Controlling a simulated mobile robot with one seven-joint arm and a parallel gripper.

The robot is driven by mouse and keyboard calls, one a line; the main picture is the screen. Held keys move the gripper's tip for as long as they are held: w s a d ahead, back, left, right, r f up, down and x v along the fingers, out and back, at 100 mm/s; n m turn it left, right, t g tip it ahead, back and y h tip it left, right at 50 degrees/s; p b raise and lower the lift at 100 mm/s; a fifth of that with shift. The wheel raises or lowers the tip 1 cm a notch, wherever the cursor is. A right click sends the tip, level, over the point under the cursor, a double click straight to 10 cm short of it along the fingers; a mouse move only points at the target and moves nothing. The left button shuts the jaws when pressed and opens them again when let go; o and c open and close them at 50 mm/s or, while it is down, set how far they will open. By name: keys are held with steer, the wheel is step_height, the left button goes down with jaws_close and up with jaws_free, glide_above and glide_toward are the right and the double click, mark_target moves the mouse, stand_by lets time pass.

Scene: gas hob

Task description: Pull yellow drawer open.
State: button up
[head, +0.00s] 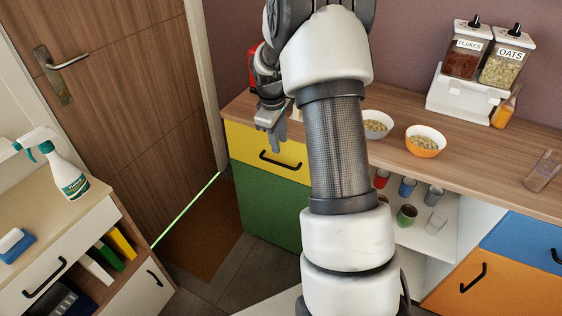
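The yellow drawer (247,149) is at the left end of the wooden-topped counter, above a green cabinet front. It looks shut, its face flush with the green front below. Its black bar handle (280,159) shows in the middle of its face. My gripper (272,138) points down in front of the drawer, over its upper part and just above the handle in the picture. I cannot tell how far it is from the drawer face. Its fingers are small and partly overlap, so their opening cannot be made out.
On the wooden counter (463,157) stand a white bowl (376,124), an orange bowl (425,141) and a dispenser (462,98). Cups stand on the shelf below. At left are a door (120,110) and a low cabinet (75,240) with a spray bottle (62,170). The floor before the drawer is clear.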

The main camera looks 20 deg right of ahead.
steer(key=f, duration=0.3)
steer(key=w+d+f+b, duration=0.1)
steer(key=f, duration=0.5)
steer(key=shift+w+d+f, duration=0.15)
steer(key=shift+d+f, duration=0.1)
steer(key=shift+f, duration=0.1)
steer(key=shift+c, duration=0.3)
jaws_close()
